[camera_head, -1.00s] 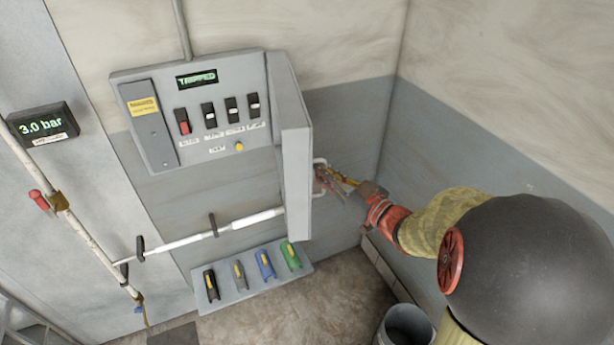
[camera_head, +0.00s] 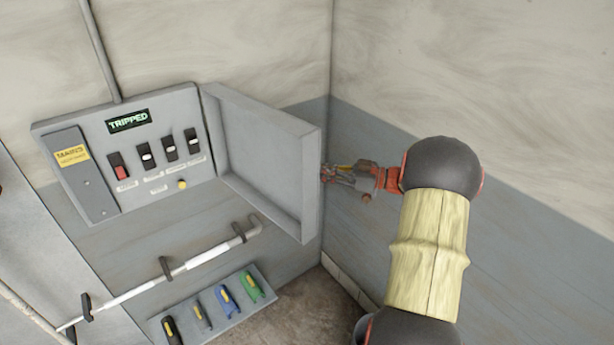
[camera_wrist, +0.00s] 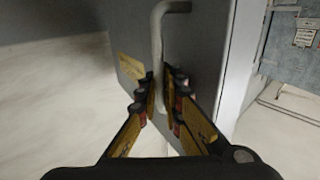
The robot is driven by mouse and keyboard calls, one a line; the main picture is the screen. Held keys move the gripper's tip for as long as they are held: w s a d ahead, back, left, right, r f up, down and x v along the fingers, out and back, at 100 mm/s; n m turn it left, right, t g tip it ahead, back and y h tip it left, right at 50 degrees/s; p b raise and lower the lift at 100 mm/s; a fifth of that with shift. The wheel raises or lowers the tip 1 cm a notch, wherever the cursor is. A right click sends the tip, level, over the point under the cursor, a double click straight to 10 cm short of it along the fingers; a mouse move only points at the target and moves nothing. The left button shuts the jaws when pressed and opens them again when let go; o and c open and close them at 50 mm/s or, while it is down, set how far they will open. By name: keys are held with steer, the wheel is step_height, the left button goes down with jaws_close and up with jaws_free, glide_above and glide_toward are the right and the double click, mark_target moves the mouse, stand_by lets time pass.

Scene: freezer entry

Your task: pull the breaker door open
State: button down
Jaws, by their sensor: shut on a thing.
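The grey breaker door (camera_head: 258,155) stands swung open to the right of the breaker panel (camera_head: 150,160). The panel shows a lit "TRIPPED" display (camera_head: 128,120). Below the display are a red switch (camera_head: 119,168) and several black-and-white switches. In the wrist view the door's outer face (camera_wrist: 205,50) fills the middle, with a pale bar handle (camera_wrist: 158,40) on it. My gripper (camera_wrist: 163,98) is shut on this handle, one finger on each side. In the head view my gripper (camera_head: 328,174) is at the door's free edge, partly hidden behind it.
A white bar (camera_head: 190,265) on black hooks runs along the wall below the panel. A tray (camera_head: 215,310) with several coloured clips sits under it. The side wall (camera_head: 400,230) is close to my arm at the right.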

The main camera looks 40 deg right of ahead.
steer(key=shift+w+d+n+g+y, duration=0.2)
steer(key=shift+w+d+y, duration=0.05)
steer(key=shift+d, duration=0.45)
steer(key=shift+w+d+n+g+y, duration=0.2)
steer(key=shift+w+d+y, duration=0.05)
steer(key=shift+d, duration=0.4)
steer(key=shift+r, duration=0.1)
steer(key=c, duration=2)
jaws_free()
steer(key=shift+s, duration=0.1)
steer(key=v, duration=1.2)
